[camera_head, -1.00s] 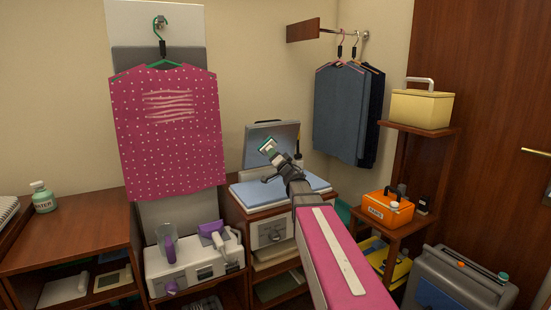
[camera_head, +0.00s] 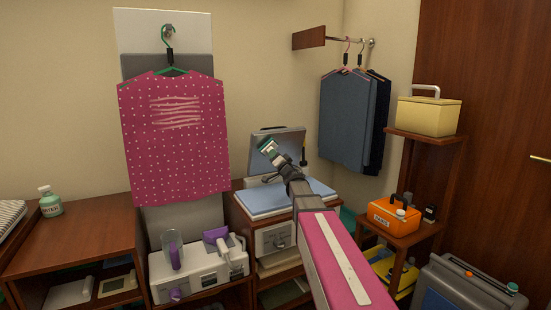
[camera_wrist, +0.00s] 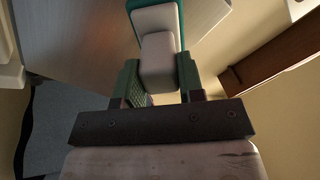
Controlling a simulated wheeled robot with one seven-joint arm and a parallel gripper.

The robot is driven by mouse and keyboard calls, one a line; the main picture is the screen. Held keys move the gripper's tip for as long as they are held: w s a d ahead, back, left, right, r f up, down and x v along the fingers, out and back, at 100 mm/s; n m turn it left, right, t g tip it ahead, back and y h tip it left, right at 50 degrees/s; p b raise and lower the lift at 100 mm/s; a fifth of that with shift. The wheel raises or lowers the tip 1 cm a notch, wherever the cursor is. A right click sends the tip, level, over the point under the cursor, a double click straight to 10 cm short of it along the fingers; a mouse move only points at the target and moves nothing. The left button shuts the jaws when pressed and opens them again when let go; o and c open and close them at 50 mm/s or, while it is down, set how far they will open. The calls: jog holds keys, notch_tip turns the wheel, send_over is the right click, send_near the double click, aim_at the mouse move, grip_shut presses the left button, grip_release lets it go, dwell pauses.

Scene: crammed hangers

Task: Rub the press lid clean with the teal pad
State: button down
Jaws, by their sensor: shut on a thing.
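The press (camera_head: 270,200) stands on a wooden cabinet, with a blue-grey padded bed and its grey lid (camera_head: 290,141) raised at the back. My gripper (camera_head: 268,151) is in front of the lid's left part. In the wrist view my gripper (camera_wrist: 158,78) is shut on the pale grey handle of the teal pad (camera_wrist: 184,30). The teal edge shows around the handle's far end, over a smooth grey surface. The pad (camera_head: 266,144) looks small in the head view. I cannot tell whether it touches the lid. Its rubbing face is hidden.
A pink dotted garment (camera_head: 176,140) hangs at left. Dark garments (camera_head: 346,120) hang from a wall rail behind the press at right. A white machine (camera_head: 200,271) with purple parts stands low at left. An orange box (camera_head: 394,214) and a yellow box (camera_head: 426,114) stand on shelves at right.

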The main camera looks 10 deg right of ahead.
jog(key=shift+w+a+r, duration=0.2)
jog(key=shift+w, duration=0.35)
dwell(0.4)
jog(key=shift+w+d, duration=0.25)
jog(key=shift+d, duration=0.75)
jog(key=shift+w+d, duration=0.2)
jog(key=shift+d, duration=0.75)
jog(key=shift+w, duration=0.1)
jog(key=shift+s+a, duration=0.3)
jog(key=shift+a, duration=0.7)
jog(key=shift+s+a, duration=0.25)
jog(key=shift+a, duration=0.7)
